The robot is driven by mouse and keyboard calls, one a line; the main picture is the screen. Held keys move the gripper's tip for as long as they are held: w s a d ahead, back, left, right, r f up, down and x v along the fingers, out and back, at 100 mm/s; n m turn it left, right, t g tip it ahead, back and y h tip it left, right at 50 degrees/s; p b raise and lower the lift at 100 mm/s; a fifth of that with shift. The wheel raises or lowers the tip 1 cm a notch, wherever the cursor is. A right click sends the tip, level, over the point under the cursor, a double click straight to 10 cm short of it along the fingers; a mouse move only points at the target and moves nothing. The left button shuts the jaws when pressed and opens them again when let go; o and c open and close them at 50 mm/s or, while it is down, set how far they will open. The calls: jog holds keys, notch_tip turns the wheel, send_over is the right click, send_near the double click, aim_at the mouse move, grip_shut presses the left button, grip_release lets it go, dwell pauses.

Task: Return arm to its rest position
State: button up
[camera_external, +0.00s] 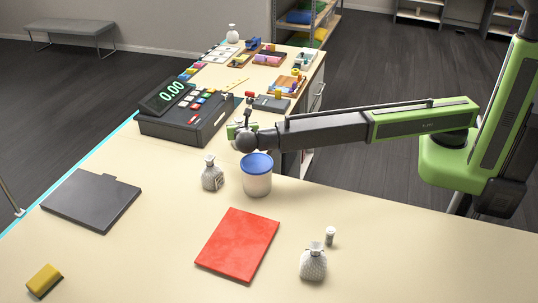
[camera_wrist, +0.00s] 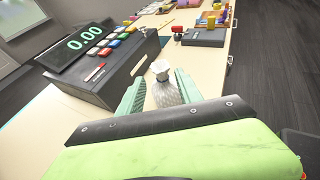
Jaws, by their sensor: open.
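My arm (camera_external: 330,132) reaches left from its green column over the counter, nearly level. My gripper (camera_external: 238,130) is at its end, partly hidden by the dark wrist joint, beside the cash register and behind the blue-lidded tub. In the wrist view, the two pale green fingers of my gripper (camera_wrist: 160,92) stand apart. A white patterned sack (camera_wrist: 163,85) shows between them, its lower part hidden by my wrist housing. I cannot tell whether the fingers touch it.
The black cash register (camera_external: 185,115) reads 0.00. A blue-lidded white tub (camera_external: 257,175) and a small sack (camera_external: 212,174) stand close below the arm. The counter's front right is clear.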

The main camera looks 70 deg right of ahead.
jog(key=shift+s+a+r, duration=0.2)
jog(key=shift+s+a, duration=0.05)
jog(key=shift+a, duration=0.2)
